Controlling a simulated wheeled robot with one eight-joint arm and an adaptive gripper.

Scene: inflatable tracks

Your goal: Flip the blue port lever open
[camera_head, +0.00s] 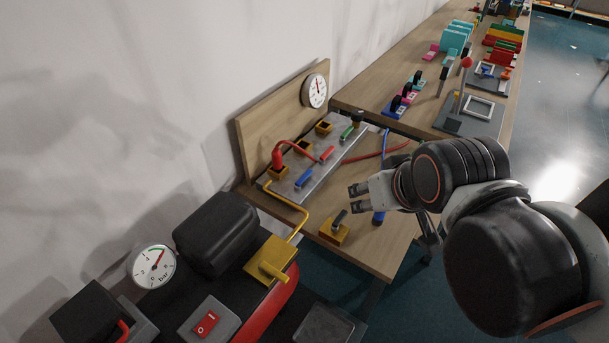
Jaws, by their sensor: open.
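The blue port lever (304,179) sits on the grey metal manifold plate (292,192) on the wooden table. It lies near the front left port, beside the port with the red hose. My gripper (357,198) is to the right of the blue lever and apart from it, with its fingers pointing left. Its two fingers are spread and nothing shows between them. A red lever (327,153) and a green lever (347,132) lie farther back along the same plate.
A yellow block with a grey lever (333,233) stands below my gripper. A blue hose end (379,217) is close beside the gripper. A gauge board (262,118) stands behind.

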